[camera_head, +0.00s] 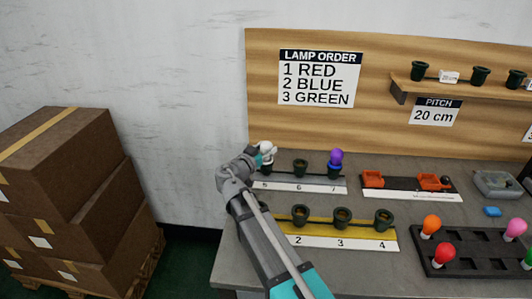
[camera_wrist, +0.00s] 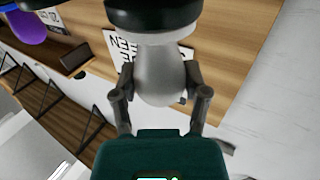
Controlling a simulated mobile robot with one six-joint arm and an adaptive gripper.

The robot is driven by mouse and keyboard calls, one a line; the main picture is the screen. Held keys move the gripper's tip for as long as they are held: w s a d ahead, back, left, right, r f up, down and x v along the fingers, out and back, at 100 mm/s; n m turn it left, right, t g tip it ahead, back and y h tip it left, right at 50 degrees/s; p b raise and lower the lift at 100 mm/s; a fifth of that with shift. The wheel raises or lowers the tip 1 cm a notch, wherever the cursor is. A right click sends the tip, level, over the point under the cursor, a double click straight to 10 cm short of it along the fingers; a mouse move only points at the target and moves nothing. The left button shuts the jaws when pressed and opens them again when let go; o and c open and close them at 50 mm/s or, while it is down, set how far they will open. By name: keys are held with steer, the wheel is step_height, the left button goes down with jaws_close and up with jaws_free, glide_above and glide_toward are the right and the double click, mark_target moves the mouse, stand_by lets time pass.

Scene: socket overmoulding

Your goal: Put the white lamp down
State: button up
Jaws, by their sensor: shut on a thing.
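The white lamp (camera_wrist: 160,72) is between the fingers of my gripper (camera_wrist: 160,95) in the wrist view, and the fingers are shut on its bulb. Its far end meets a dark round socket (camera_wrist: 155,14) in that view; I cannot tell whether it is seated in it. In the head view the white lamp (camera_head: 266,148) is at socket position 5, at the left end of the strip (camera_head: 300,186) marked 5, 6, 7. My gripper (camera_head: 258,158) partly hides the lamp and that socket. Socket 6 (camera_head: 300,167) is empty.
A purple lamp (camera_head: 336,158) stands in socket 7. The yellow strip (camera_head: 345,236) in front carries empty sockets. A black tray (camera_head: 470,265) at right holds coloured lamps. Orange parts (camera_head: 372,180) lie right of the strip. Boxes (camera_head: 70,190) are stacked left of the bench.

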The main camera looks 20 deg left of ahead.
steer(key=shift+f, duration=0.25)
steer(key=o, duration=1.2)
steer(key=shift+r, duration=0.1)
steer(key=v, duration=1.3)
steer(key=shift+s, duration=0.4)
